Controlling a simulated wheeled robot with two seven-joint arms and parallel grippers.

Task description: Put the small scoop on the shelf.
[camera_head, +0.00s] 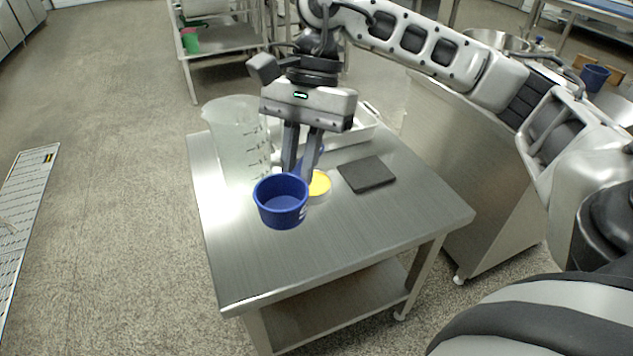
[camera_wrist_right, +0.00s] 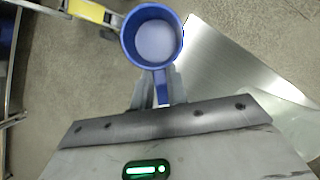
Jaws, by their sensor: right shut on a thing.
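The small scoop is a blue round cup with a handle (camera_head: 281,213). My right gripper (camera_head: 297,172) is shut on its handle, with the cup hanging out toward the camera. The scoop appears to be above the steel table (camera_head: 255,270); its exact height is hard to tell. The right wrist view shows the scoop's cup (camera_wrist_right: 128,42) just beyond the fingers, its inside pale and its handle running back between them. The table's lower shelf (camera_head: 335,312) shows under the top, bare where visible. Which shelf the task means, I cannot tell. My left gripper is out of view.
A tall clear measuring jug (camera_head: 232,140) stands at the table's left. A yellow-topped round container (camera_head: 320,185), a dark square pad (camera_head: 367,174) and a white tray (camera_head: 362,133) are near the gripper. The table's front is clear. Another steel table (camera_head: 225,40) stands behind.

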